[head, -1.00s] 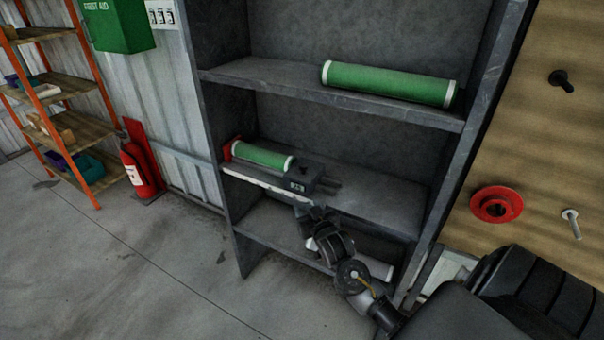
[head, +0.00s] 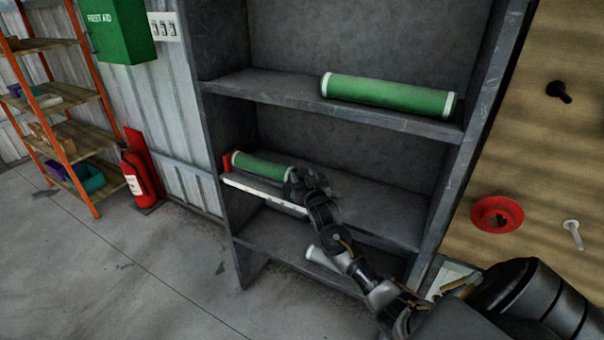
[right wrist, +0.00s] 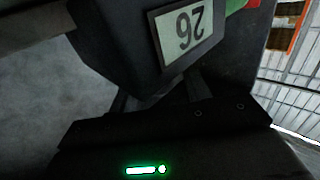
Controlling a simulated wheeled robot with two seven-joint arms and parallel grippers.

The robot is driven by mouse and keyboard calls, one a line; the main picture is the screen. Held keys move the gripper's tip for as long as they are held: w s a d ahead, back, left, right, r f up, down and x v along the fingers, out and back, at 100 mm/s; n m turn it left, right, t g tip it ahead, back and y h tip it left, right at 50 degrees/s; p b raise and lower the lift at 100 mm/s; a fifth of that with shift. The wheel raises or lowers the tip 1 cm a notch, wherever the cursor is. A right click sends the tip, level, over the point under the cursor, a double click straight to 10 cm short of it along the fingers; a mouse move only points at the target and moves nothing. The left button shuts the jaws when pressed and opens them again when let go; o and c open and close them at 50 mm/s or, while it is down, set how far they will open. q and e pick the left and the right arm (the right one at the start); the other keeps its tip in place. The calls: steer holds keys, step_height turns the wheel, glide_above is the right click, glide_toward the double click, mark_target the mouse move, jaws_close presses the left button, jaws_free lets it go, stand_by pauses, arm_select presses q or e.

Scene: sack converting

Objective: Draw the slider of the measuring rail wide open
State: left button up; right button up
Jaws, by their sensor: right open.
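The measuring rail (head: 262,192) lies along the front of the middle shelf, with a pale strip and a red end stop (head: 227,161) at its left. A green roll (head: 260,164) with pale ends lies on it against the stop. My right gripper (head: 298,182) is at the roll's right end and hides the slider in the head view. Whether the fingers touch the block cannot be told. My left gripper is not in view.
A larger green roll (head: 390,95) lies on the shelf above, and a white-ended roll (head: 318,254) on the shelf below, partly behind my arm. The grey cabinet's side wall (head: 445,190) bounds the right. The middle shelf right of my gripper is clear.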

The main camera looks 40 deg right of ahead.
steer(key=shift+x, duration=0.85)
steer(key=shift+c, duration=0.3)
jaws_close()
